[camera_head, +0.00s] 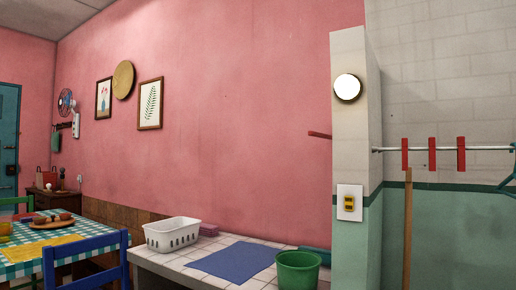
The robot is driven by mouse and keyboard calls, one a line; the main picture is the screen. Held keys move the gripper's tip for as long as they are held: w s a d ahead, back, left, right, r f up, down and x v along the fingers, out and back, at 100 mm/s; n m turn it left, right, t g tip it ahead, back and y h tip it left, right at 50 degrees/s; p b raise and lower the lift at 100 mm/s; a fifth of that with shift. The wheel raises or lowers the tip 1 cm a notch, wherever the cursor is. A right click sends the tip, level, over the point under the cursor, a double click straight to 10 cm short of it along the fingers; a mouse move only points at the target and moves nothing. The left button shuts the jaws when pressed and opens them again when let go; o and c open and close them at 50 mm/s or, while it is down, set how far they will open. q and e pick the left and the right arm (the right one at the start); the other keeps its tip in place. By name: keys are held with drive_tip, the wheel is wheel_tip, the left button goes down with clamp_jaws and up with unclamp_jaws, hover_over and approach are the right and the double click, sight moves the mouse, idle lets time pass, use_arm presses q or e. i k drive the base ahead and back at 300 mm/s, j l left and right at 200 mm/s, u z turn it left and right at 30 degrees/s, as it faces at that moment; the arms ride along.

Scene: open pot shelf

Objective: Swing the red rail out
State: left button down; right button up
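A thin dark red bar (319,135) shows against the pink wall, at the left edge of the white pillar. It looks like the red rail; only a short length shows, and its right end meets the pillar's edge. I cannot tell how it is mounted. Neither of my grippers is in view.
A tiled counter (208,259) holds a white basket (171,234), a blue mat (234,261) and a green bucket (298,270). Further right, a metal rod (486,148) carries red pieces (432,153); a wooden pole (407,230) stands below.

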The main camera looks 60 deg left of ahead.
sight(317, 134)
drive_tip(key=i+j, duration=0.1)
drive_tip(key=j, duration=0.2)
drive_tip(key=i+j, duration=0.1)
drive_tip(key=j, duration=0.5)
drive_tip(key=k+j, duration=0.1)
drive_tip(key=j, duration=0.95)
drive_tip(key=k+j, duration=0.1)
drive_tip(key=j, duration=0.2)
drive_tip(key=k+j, duration=0.1)
drive_tip(key=j, duration=0.25)
drive_tip(key=k+j, duration=0.1)
drive_tip(key=j, duration=0.2)
drive_tip(key=k+j, duration=0.65)
drive_tip(key=k, duration=0.1)
